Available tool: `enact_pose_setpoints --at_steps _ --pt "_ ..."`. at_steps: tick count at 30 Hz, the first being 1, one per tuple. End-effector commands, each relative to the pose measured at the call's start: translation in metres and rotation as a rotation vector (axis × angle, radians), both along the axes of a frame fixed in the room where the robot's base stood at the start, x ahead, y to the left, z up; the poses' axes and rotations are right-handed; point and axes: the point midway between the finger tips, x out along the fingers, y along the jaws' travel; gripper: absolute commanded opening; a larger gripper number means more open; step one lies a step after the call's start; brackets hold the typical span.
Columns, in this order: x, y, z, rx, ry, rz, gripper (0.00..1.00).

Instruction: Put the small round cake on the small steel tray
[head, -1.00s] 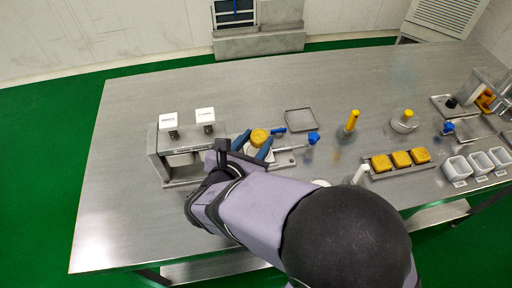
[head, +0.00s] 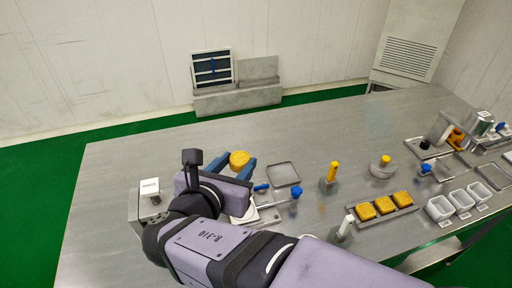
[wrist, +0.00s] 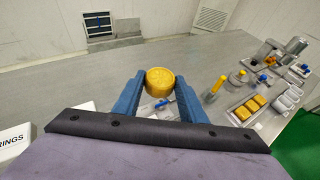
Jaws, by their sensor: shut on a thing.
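The small round cake (head: 239,159) is golden yellow. My gripper (head: 240,163) is shut on it, with one blue finger on each side, and holds it up above the table. In the wrist view the cake (wrist: 160,80) sits between the tips of the blue fingers (wrist: 160,84). The small steel tray (head: 283,174) is an empty, shallow, square tray lying flat on the table, just right of my gripper in the head view.
A blue-handled tool (head: 294,194) lies in front of the tray. A yellow-topped post (head: 331,176) stands to its right. A rack (head: 386,209) holds square yellow cakes, beside white cups (head: 440,207). The table's back left (head: 130,155) is clear.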

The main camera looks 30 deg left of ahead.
Motion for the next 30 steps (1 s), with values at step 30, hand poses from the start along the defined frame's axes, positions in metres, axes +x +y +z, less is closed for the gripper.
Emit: enact_pose_setpoints --at_steps 30 --pt "0.119 -0.236 -0.030 -0.010 0.031 -0.701 0.16"
